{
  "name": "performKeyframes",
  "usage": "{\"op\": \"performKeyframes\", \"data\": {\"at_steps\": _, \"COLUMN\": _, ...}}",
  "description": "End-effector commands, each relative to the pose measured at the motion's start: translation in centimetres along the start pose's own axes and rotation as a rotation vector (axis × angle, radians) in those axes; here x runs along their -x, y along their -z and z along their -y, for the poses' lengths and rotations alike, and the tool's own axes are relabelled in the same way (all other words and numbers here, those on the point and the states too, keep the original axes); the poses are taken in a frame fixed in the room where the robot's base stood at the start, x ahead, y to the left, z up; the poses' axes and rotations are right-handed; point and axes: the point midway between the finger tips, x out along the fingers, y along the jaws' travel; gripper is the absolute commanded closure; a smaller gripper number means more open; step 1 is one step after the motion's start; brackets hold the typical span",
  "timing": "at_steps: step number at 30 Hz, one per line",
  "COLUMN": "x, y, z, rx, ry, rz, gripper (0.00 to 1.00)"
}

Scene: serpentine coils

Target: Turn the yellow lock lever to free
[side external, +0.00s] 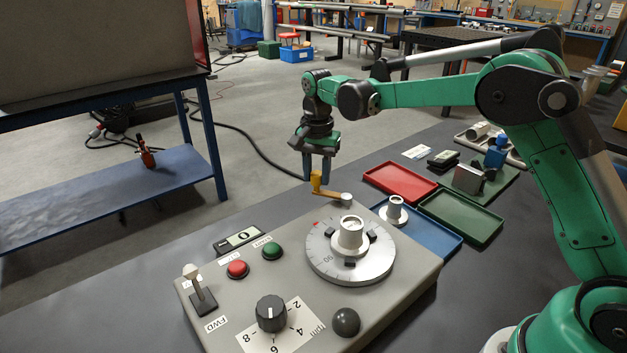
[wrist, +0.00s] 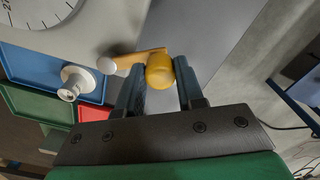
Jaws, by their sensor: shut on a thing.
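The yellow lock lever (side external: 328,192) sits at the back edge of the grey control box (side external: 260,330), beside the round graduated dial (side external: 322,262). Its arm runs from a pale round pivot (side external: 347,199) to an upright yellow knob (side external: 316,180). In the wrist view the yellow knob (wrist: 160,71) lies between the two dark fingers of my gripper (wrist: 161,84), and the lever's arm (wrist: 136,58) runs left to the pivot (wrist: 106,66). My gripper (side external: 318,174) points down and is shut on the knob. No marking for the lever's positions is readable.
The box also carries a black knob (side external: 270,312), a red button (side external: 238,269), a green button (side external: 272,251) and a toggle lever (side external: 199,290). A blue tray (side external: 440,241) with a pale spool (side external: 396,211), a red tray (side external: 400,180) and a green tray (side external: 462,216) lie to the right.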

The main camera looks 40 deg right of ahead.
Motion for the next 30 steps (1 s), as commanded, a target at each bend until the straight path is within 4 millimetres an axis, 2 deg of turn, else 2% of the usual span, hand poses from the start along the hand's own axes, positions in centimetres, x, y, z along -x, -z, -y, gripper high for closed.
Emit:
{"op": "performKeyframes", "data": {"at_steps": 12, "x": 0.0, "y": 1.2, "z": -0.1, "rx": -0.192, "ry": 0.003, "rz": -0.003, "gripper": 1.0}}
{"op": "performKeyframes", "data": {"at_steps": 29, "x": 0.1, "y": 1.5, "z": -0.2, "rx": -0.222, "ry": 0.003, "rz": -0.005, "gripper": 1.0}}
{"op": "performKeyframes", "data": {"at_steps": 30, "x": 0.1, "y": 1.5, "z": -0.2, "rx": -0.222, "ry": 0.003, "rz": -0.005, "gripper": 0.59}}
